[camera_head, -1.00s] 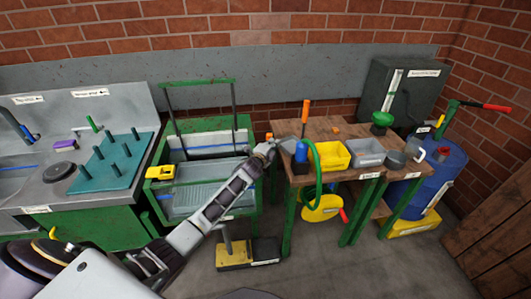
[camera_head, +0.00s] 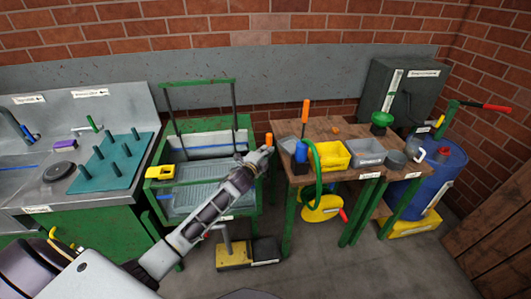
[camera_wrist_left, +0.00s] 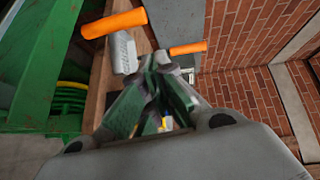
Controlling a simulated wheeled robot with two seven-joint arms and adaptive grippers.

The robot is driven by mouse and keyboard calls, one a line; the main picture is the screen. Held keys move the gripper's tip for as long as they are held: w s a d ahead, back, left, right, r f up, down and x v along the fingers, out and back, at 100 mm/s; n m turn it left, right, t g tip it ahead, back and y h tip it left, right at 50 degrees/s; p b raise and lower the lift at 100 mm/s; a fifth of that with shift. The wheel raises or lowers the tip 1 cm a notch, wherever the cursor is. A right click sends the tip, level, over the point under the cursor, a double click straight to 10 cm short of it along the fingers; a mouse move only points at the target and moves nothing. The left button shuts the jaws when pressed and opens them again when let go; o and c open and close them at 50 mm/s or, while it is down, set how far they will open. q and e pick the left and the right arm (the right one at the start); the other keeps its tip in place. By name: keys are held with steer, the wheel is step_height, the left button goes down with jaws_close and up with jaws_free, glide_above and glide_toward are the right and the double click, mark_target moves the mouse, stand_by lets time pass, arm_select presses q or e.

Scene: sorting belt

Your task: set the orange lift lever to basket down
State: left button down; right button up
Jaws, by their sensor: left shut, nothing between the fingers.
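The orange lift lever (camera_head: 269,140) shows as a short orange grip between the green wash tub and the wooden table. In the left wrist view an orange grip (camera_wrist_left: 113,23) with a grey metal piece beside it lies at the upper left, apart from the fingers; I take it to be the lever. My left gripper (camera_head: 263,153) is just beside and below the lever in the head view, shut and empty. My right gripper is not in view.
The green tub (camera_head: 245,123) with its upright frame stands left of the lever. The wooden table (camera_head: 318,127) at right holds a yellow bin (camera_head: 333,157), a grey bin (camera_head: 367,160) and an upright orange-handled tool (camera_head: 306,108). A green hose (camera_head: 317,165) hangs at its front.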

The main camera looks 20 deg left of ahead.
arm_select(q)
steer(key=shift+s, duration=0.45)
stand_by(0.4)
